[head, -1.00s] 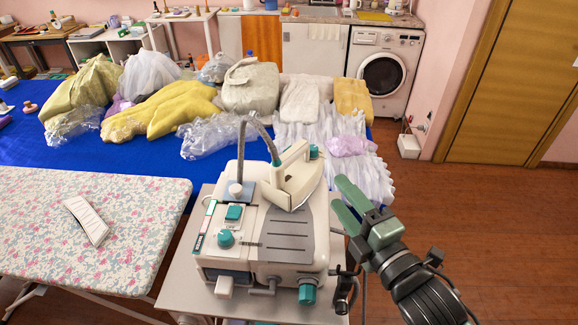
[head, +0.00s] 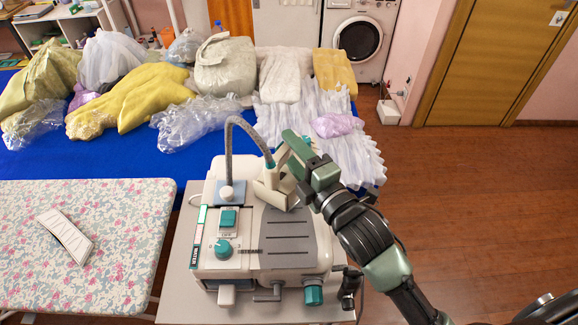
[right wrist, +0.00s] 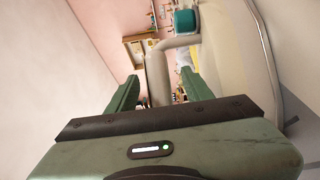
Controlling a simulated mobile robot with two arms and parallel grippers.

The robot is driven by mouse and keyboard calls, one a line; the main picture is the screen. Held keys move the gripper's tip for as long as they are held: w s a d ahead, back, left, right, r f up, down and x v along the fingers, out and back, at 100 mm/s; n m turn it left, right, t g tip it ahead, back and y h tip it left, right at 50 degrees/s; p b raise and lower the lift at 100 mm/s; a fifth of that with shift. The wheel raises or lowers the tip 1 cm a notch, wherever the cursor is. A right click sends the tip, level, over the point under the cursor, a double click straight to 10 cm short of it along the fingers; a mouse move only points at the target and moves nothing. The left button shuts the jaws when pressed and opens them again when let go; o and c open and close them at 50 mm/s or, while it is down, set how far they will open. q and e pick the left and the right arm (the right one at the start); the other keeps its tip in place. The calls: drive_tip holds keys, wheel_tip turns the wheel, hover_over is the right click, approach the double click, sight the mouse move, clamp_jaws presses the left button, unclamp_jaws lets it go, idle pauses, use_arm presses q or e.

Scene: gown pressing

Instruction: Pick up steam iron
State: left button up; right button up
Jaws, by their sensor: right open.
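The cream steam iron (head: 270,194) rests on top of the white steam station (head: 237,262), with a grey hose rising from the station and curving down to it. My right gripper (head: 292,146) is over the iron and hides part of its handle. In the right wrist view the open green fingers (right wrist: 159,88) stand on either side of the beige handle bar (right wrist: 158,74), with a visible gap on both sides. A teal part of the iron (right wrist: 185,21) shows above right, beside its pale body. My left gripper is not in view.
The station stands on a small grey table (head: 176,283). A floral ironing board (head: 120,220) with a white card (head: 66,236) is to the left. Behind is a blue table (head: 110,162) covered with bagged garments (head: 130,98). Open wooden floor lies to the right.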

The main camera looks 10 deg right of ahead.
drive_tip(key=shift+x, duration=0.8)
drive_tip(key=shift+s+d, duration=0.1)
clamp_jaws()
idle(0.6)
drive_tip(key=shift+r, duration=0.1)
